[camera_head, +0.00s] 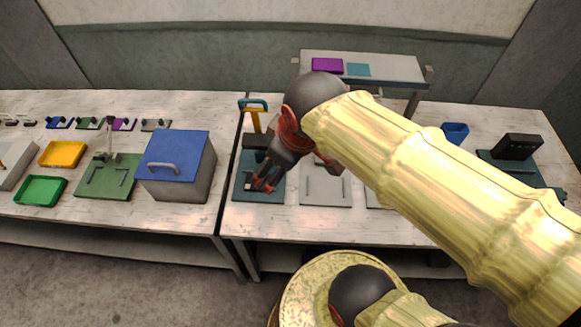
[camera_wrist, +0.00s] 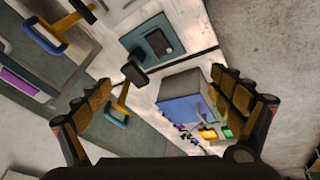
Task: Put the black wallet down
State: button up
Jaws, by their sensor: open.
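A small black flat piece (camera_wrist: 161,41), which looks like the black wallet, lies on a teal board (camera_wrist: 140,47) in the wrist view. My gripper (camera_wrist: 160,82) is open, its two fingers wide apart with nothing between them. The black piece lies beyond the fingertips, apart from them. In the head view my gripper (camera_head: 264,183) hangs over the same teal board (camera_head: 243,190), and its fingers largely hide what lies there.
A press with a yellow post and teal handle (camera_head: 252,106) stands behind the board. A blue-topped box (camera_head: 178,152) stands to its left. A grey board (camera_head: 322,190) lies to its right. A raised shelf (camera_head: 395,70) holds a purple pad (camera_head: 327,65).

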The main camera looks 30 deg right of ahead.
jog(key=s+m, duration=0.2)
jog(key=s+r+m, duration=0.1)
jog(key=s+m, duration=0.1)
jog(key=m, duration=0.1)
jog(key=shift+s+r+m+t, duration=0.15)
jog(key=shift+m+t, duration=0.15)
jog(key=shift+t, duration=0.1)
notch_tip(320, 180, down, 5)
jog(key=b, duration=0.5)
